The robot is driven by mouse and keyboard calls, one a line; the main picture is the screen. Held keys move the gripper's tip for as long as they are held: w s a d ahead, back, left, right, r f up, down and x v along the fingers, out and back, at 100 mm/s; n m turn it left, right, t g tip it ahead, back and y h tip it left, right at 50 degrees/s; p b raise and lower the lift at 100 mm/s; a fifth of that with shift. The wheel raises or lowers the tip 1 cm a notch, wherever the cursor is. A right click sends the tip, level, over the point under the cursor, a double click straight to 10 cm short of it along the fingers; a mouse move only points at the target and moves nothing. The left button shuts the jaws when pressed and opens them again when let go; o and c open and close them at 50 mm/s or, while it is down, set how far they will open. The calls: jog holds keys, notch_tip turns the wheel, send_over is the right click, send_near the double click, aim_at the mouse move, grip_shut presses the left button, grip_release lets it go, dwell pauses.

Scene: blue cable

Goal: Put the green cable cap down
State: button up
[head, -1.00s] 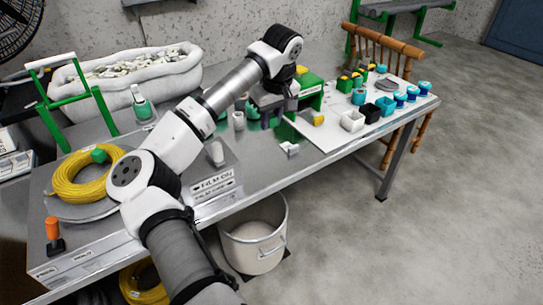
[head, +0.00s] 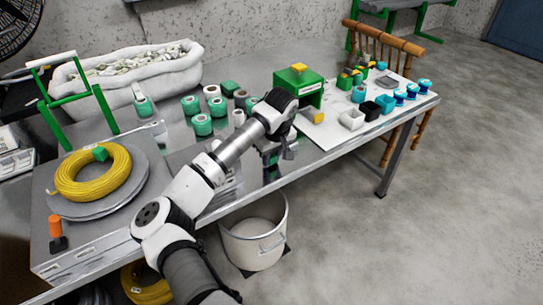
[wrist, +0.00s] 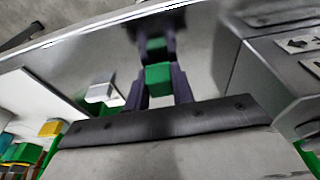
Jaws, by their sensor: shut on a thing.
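My gripper (wrist: 160,90) is shut on a small green block, the green cable cap (wrist: 158,78), held between its two dark fingers in the wrist view. A blurred green reflection shows on the shiny metal tabletop just beyond it. I cannot tell whether the cap touches the table. In the head view my gripper (head: 270,168) points down near the table's front edge, left of the white board, and the cap in it is hard to make out. Another green block (head: 100,154) sits on the yellow cable coil (head: 92,178) at the left.
Several green-topped spools (head: 202,125) stand on the table behind my arm. The white board (head: 335,140) at the right bears small bins and blue spools. A green box (head: 298,85) stands at its back. A labelled metal box (wrist: 290,65) is close at right in the wrist view.

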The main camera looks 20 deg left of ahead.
jog(key=shift+f+b, duration=0.5)
jog(key=shift+b, duration=0.05)
jog(key=shift+f, duration=0.1)
jog(key=shift+s, duration=0.1)
